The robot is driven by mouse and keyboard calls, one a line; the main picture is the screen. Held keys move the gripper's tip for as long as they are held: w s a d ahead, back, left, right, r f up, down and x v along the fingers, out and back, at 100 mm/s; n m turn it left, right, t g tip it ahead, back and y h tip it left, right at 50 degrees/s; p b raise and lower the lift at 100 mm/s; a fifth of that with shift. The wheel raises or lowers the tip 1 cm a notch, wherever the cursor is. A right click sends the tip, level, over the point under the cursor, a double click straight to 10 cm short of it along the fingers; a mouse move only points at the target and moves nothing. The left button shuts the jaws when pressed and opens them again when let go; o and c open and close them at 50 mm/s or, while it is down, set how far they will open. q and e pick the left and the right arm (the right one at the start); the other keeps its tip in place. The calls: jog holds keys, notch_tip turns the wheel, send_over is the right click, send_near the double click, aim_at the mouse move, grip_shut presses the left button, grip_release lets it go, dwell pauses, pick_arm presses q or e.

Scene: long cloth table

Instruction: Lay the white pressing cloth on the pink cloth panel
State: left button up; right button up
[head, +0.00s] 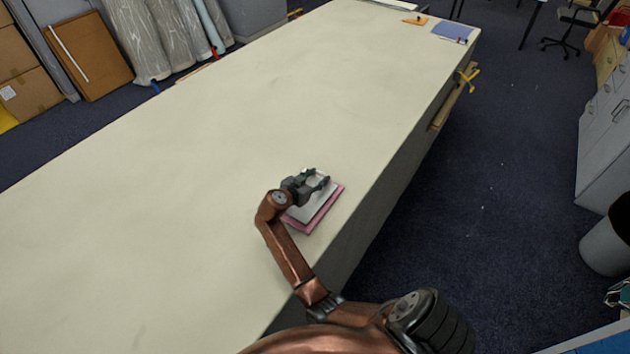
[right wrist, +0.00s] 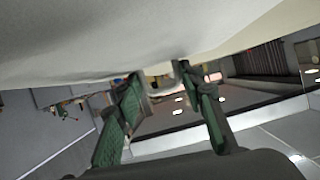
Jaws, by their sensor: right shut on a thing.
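The pink cloth panel (head: 308,229) lies flat on the table near its right edge, with pink showing along its near and right sides. The white pressing cloth (head: 315,207) is over the panel and covers much of it. I cannot tell whether it lies fully down, as my gripper hides its far part. My right gripper (head: 319,184) is over the far part of the cloth, shut on it. In the right wrist view the green-padded fingers (right wrist: 157,92) have a small pale bit between their tips. My left gripper is out of view.
The long cream table (head: 170,160) is clear to the left and beyond. At its far end lie a blue sheet (head: 452,31) and an orange piece (head: 415,21). A yellow clamp (head: 468,78) sits on the right edge. Wrapped rolls (head: 150,40) and cardboard boxes (head: 25,85) stand beyond the left side.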

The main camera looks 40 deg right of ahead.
jog(key=shift+s+d+f, duration=0.1)
jog(key=shift+s+f, duration=0.05)
jog(key=shift+f, duration=0.35)
jog(key=shift+s+d+r, duration=0.2)
jog(key=shift+s+r, duration=0.05)
jog(key=shift+s, duration=0.15)
jog(key=shift+f, duration=0.1)
jog(key=o, duration=0.8)
jog(key=shift+w+f, duration=0.1)
jog(key=shift+w, duration=0.05)
jog(key=o, duration=0.4)
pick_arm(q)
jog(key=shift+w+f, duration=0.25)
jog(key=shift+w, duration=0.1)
